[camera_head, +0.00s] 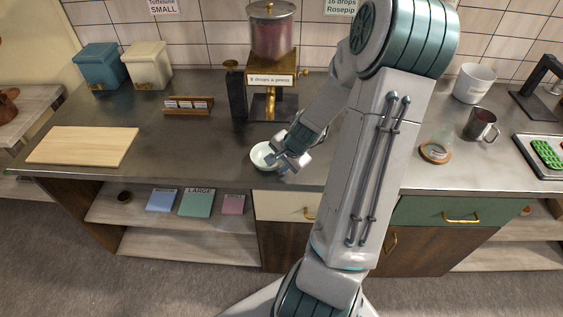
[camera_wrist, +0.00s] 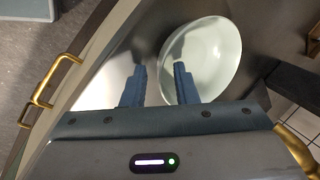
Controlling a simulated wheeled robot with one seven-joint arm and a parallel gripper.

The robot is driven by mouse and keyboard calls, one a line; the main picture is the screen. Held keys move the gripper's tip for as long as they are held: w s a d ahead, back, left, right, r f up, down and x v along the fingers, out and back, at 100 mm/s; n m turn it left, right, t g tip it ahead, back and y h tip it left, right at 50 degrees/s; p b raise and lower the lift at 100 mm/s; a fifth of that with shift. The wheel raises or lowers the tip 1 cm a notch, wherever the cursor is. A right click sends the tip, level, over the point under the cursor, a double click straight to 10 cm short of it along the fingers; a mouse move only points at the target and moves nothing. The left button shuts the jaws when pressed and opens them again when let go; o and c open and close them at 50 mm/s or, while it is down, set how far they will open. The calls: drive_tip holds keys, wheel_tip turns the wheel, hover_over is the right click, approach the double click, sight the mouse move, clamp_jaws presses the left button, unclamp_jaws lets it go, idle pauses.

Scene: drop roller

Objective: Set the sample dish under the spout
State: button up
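The sample dish, a small pale round bowl (camera_head: 259,154), sits upright on the dark counter near its front edge, in front of the dispenser. In the wrist view the dish (camera_wrist: 215,60) fills the upper middle. My gripper (camera_head: 284,164) is at the dish's right side, pointing down. In the wrist view my gripper's fingers (camera_wrist: 158,86) are apart, one outside the dish and one overlapping its inside, with the near rim between them. I cannot tell whether they touch it.
A small card rack (camera_head: 188,105) and a wooden board (camera_head: 83,146) lie to the left. Blue (camera_head: 99,66) and cream (camera_head: 148,65) canisters stand at the back. A metal mug (camera_head: 480,125) and a glass vessel (camera_head: 437,148) stand right. Counter between dish and dispenser looks clear.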

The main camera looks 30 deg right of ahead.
drive_tip(key=shift+r, duration=0.1)
drive_tip(key=v, duration=1.2)
drive_tip(key=s+a+r+n, duration=0.5)
drive_tip(key=a+n, duration=0.2)
drive_tip(key=a, duration=0.2)
drive_tip(key=s+a+r+n+g+h, duration=0.1)
drive_tip(key=s+a+r+n, duration=0.3)
drive_tip(key=s+a+n, duration=0.2)
drive_tip(key=shift+a+r+n, duration=0.35)
drive_tip(key=shift+a+n, duration=0.45)
drive_tip(key=shift+a, duration=0.55)
